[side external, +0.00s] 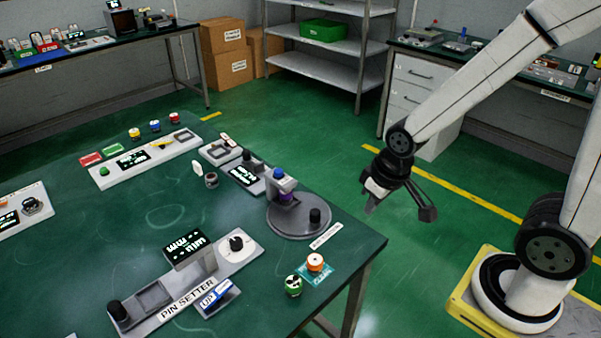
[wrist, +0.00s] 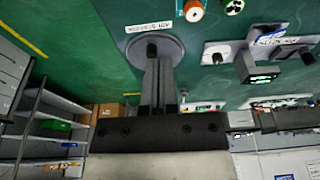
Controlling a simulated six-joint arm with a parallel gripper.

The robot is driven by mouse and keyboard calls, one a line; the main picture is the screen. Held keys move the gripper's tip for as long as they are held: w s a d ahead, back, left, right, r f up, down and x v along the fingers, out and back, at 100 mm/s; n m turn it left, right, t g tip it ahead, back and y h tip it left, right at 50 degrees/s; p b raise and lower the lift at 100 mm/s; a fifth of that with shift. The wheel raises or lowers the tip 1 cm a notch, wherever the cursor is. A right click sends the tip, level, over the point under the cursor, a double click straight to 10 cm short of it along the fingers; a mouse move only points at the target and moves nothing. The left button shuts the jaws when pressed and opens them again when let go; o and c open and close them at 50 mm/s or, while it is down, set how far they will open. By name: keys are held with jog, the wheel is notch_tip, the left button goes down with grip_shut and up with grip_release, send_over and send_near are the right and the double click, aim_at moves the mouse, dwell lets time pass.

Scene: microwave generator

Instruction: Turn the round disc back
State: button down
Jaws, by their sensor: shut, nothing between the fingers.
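The round disc (side external: 293,225) is a flat grey plate near the right edge of the green table. A black knob (side external: 315,215) stands upright near its right rim. My gripper (side external: 370,207) is shut and empty. It is in the air to the right of the disc, apart from it and from the knob. In the wrist view its fingers (wrist: 159,62) are together.
A white label (side external: 326,236) lies beside the disc. An orange-topped piece (side external: 315,262) and a green-topped piece (side external: 293,285) stand in front. The pin setter (side external: 150,305) is at front left. Other panels stand behind. Free air lies right of the table edge.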

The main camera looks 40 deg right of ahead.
dwell(0.4)
jog(key=shift+c, duration=2.2)
grip_release()
jog(key=shift+w, duration=0.2)
jog(key=shift+o, duration=0.7)
jog(key=shift+w, duration=0.35)
jog(key=g, duration=0.3)
send_over(315, 211)
jog(key=f, duration=1)
jog(key=shift+s, duration=0.2)
jog(key=shift+w+f, duration=0.2)
jog(key=shift+f, duration=0.05)
jog(key=shift+f, duration=0.1)
jog(key=shift+f, duration=3.8)
jog(key=shift+c, duration=0.2)
